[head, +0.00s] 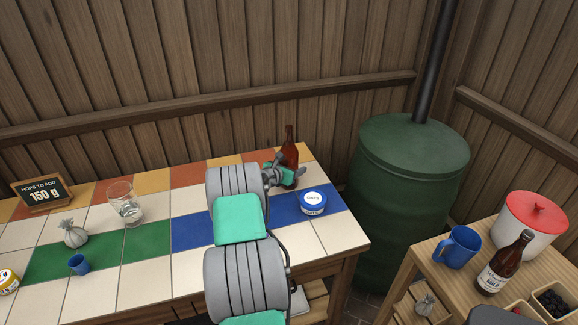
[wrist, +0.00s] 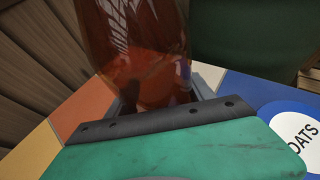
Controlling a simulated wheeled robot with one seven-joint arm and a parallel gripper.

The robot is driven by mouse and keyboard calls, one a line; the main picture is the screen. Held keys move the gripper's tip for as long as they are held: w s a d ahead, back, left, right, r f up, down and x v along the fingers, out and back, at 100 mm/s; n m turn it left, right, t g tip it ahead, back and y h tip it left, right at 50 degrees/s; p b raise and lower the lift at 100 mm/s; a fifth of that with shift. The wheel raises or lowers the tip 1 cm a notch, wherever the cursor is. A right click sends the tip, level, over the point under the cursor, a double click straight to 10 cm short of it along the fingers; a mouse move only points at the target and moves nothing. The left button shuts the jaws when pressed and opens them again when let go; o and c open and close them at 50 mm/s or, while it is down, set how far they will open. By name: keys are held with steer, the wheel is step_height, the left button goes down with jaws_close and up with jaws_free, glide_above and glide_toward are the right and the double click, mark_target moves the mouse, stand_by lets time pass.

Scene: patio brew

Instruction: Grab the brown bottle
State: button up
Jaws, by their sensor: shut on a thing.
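A brown bottle (head: 290,146) stands upright at the back right of the tiled table. My gripper (head: 283,172) is at its lower body and is shut on it. In the wrist view the brown glass (wrist: 140,50) fills the space beyond my gripper (wrist: 155,105), and part of the fingers is hidden. A second brown bottle (head: 507,262) with a pale label stands on the wooden side table at the right, far from my gripper.
A blue and white oats tin (head: 312,203) stands right beside my gripper. A green barrel (head: 405,200) stands right of the tiled table. A blue mug (head: 457,247) and red-lidded pot (head: 540,222) share the side table.

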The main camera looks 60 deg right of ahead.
jaws_close()
steer(key=shift+r, duration=0.15)
